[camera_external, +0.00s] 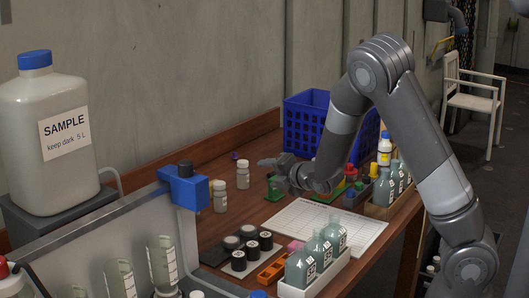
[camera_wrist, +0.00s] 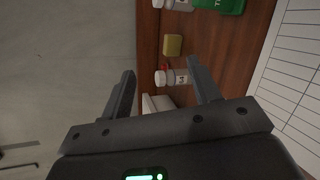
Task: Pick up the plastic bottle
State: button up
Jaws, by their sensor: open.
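Two small white-capped plastic bottles stand on the wooden bench in the external view, one nearer (camera_external: 220,197) and one a little farther back (camera_external: 243,175). My gripper (camera_external: 268,168) is just right of the farther one, its fingers pointing left, open and apart from both. In the wrist view my gripper (camera_wrist: 160,74) has its fingers spread with a gap between them. A small bottle with a white cap (camera_wrist: 172,77) shows in line with that gap, beyond the fingertips. Another white-capped bottle (camera_wrist: 172,4) is cut off at the top edge. I cannot tell which bottle is meant.
A blue crate (camera_external: 305,126) stands behind my gripper by the wall. A white gridded sheet (camera_external: 330,226) lies to the right. Dark-capped jars (camera_external: 240,260), a white tray of bottles (camera_external: 316,280) and a large SAMPLE jug (camera_external: 45,140) are nearer. A yellow block (camera_wrist: 172,44) shows in the wrist view.

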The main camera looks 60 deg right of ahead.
aim_at(220, 183)
jog(key=w+a+f+n+t+y, duration=0.1)
jog(key=n, duration=0.4)
jog(key=w+a+f+n+t+y, duration=0.1)
jog(key=f+n+y, duration=0.1)
jog(key=n, duration=0.3)
jog(key=w+a+f+n+t+y, duration=0.1)
jog(key=n+y, duration=0.1)
jog(key=n, duration=0.4)
jog(key=shift+w+a+f+t, duration=0.1)
jog(key=shift+w+f+t, duration=0.1)
jog(key=shift+t, duration=0.2)
jog(key=shift+a+f+n+y, duration=0.2)
jog(key=shift+a+n+y, duration=0.35)
jog(key=shift+n, duration=0.45)
jog(key=shift+w+a+y, duration=0.1)
jog(key=shift+w+y, duration=0.1)
jog(key=shift+y, duration=0.05)
jog(key=w, duration=0.5)
jog(key=shift+a, duration=0.4)
jog(key=shift+w+a+r, duration=0.1)
jog(key=shift+w+a, duration=0.05)
jog(key=shift+w, duration=2.5)
jog(key=shift+c, duration=0.5)
jog(key=c, duration=0.9)
